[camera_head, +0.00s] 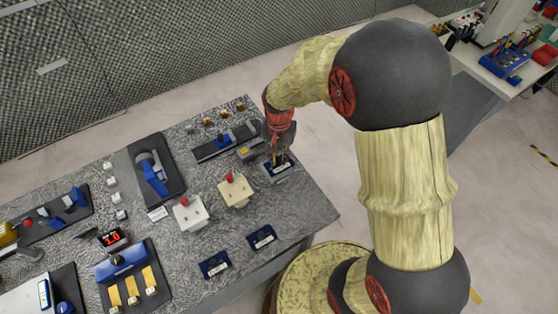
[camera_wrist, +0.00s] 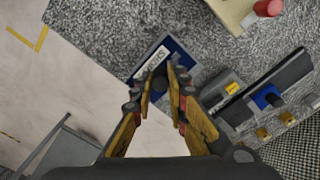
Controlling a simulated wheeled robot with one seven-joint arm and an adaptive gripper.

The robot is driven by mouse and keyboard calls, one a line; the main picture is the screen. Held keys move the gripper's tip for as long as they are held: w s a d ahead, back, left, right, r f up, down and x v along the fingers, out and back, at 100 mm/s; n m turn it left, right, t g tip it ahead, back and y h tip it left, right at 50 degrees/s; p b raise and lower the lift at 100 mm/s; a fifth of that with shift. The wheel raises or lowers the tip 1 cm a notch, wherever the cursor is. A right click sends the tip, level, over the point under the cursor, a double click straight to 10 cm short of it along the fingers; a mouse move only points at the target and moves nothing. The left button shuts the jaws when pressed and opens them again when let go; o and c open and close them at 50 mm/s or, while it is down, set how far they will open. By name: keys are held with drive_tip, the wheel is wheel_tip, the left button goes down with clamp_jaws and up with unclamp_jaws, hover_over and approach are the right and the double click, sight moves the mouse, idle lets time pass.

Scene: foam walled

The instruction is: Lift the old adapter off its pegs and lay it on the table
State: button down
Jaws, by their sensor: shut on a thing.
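My gripper (camera_head: 279,158) points down at the table's right end, over a small blue plate (camera_head: 283,172) with a white label. The fingers hide much of this piece. The blue plate, with its white label facing up, shows just beyond the fingertips in the wrist view (camera_wrist: 179,52). I cannot tell whether the dark piece still touches the plate or its pegs.
Two white boxes with red buttons (camera_head: 190,214) (camera_head: 236,192) stand left of my gripper. Two blue labelled plates (camera_head: 262,237) (camera_head: 215,264) lie near the front edge. A dark rail with a blue part (camera_head: 226,141) lies behind. Bare grey tabletop (camera_head: 305,205) is free at front right.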

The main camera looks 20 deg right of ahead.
drive_tip(key=s+a+r+p, duration=0.1)
drive_tip(key=s+a+r, duration=0.1)
drive_tip(key=s+r, duration=0.7)
drive_tip(key=s, duration=0.4)
drive_tip(key=shift+s+r+p, duration=0.3)
drive_tip(key=shift+s, duration=0.1)
